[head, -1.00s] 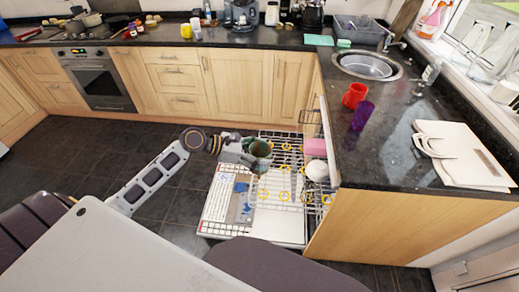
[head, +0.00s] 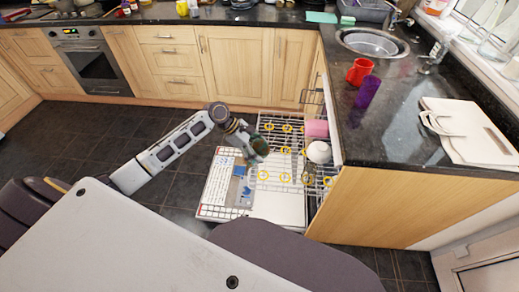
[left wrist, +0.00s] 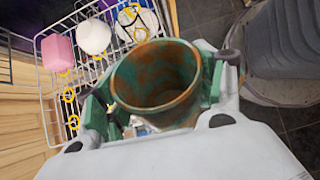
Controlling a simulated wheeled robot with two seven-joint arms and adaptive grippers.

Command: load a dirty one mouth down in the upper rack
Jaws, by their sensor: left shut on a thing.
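My left gripper (head: 256,150) is shut on a dark green mug (head: 261,145), held above the left part of the pulled-out dishwasher rack. In the left wrist view the green mug (left wrist: 158,78) shows brown stains inside its open mouth, which faces the camera. Green gripper pads (left wrist: 158,108) sit at its sides. The upper rack (head: 270,180) has several yellow rings. A pink cup (head: 316,128) and a white rounded piece (head: 319,152) stand at its right side. My right gripper is not in view.
A red cup (head: 361,71) and a purple cup (head: 367,91) stand on the dark counter (head: 385,135) right of the rack. The sink (head: 372,43) lies behind them. Several yellow-ringed places in the rack's middle look empty.

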